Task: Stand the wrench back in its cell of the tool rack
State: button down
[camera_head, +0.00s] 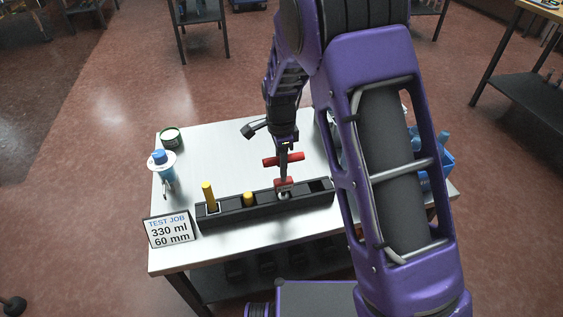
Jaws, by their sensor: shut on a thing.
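The tool rack (233,215) is a long black strip of cells along the front of the white table. My gripper (284,179) points down over its right half. It is shut on a small red and grey piece (284,184), which I take for the wrench. This piece is at the rack's right-middle cell; I cannot tell whether its lower end is inside the cell or just above it. A red crossbar (270,162) shows higher up, at the gripper; whether it belongs to the gripper is unclear. The jaws are small and partly hidden.
Two yellow-handled tools, a tall one (209,196) and a short one (249,199), stand in the rack. A blue-capped bottle (161,163), a green tin (171,138) and a sign (169,230) are at left. A blue bin (440,161) is partly hidden by my arm.

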jog(key=shift+f, duration=0.2)
jog(key=shift+c, duration=2.4)
grip_release()
notch_tip(320, 180, up, 17)
jog(key=p, duration=0.3)
jog(key=shift+r, duration=0.2)
jog(key=shift+a, duration=0.1)
